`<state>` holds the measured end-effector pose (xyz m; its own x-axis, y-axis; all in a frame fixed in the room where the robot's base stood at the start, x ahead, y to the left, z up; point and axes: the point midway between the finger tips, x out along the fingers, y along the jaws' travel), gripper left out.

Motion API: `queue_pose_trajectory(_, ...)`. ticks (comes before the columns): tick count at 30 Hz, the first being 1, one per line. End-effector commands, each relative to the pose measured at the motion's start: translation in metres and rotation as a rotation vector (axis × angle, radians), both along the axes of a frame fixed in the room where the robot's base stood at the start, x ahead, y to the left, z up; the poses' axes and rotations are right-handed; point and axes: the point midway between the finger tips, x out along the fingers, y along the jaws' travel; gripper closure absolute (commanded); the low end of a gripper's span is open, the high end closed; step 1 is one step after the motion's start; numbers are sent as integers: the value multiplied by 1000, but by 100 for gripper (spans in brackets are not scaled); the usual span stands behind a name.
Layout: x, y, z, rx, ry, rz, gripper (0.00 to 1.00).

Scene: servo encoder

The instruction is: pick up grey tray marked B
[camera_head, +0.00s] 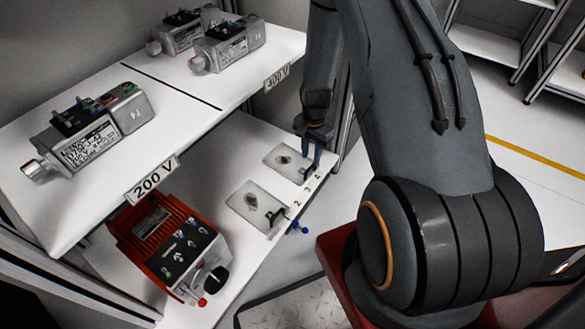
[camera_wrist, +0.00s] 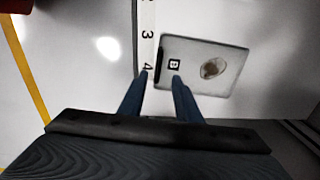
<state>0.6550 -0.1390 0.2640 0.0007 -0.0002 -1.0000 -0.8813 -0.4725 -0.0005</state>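The grey tray marked B (camera_wrist: 215,65) lies on the lower white shelf, a small square B label on its left part and a brownish round piece on it. In the head view I take it to be the far tray (camera_head: 280,155), beside the number 4. My gripper (camera_wrist: 160,76) is open, fingers pointing at the tray's dark left edge, one fingertip on either side of it in the picture. I cannot tell whether they touch. In the head view my gripper (camera_head: 311,158) is over the tray's right end.
A second grey tray (camera_head: 240,197) lies nearer, beside a red device (camera_head: 165,240) with knobs. A numbered strip (camera_wrist: 146,35) runs along the shelf edge. The upper shelf (camera_head: 185,105) above holds several grey servo units and labels 200 V and 400 V.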

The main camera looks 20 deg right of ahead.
Motion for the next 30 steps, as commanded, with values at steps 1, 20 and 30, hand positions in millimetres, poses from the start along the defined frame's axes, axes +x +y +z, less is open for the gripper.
queue_pose_trajectory(1,0,0,-7,0,1,-1,69)
queue_pose_trajectory(20,-5,1,-72,0,1,1,69)
queue_pose_trajectory(30,-5,1,-72,0,0,1,91)
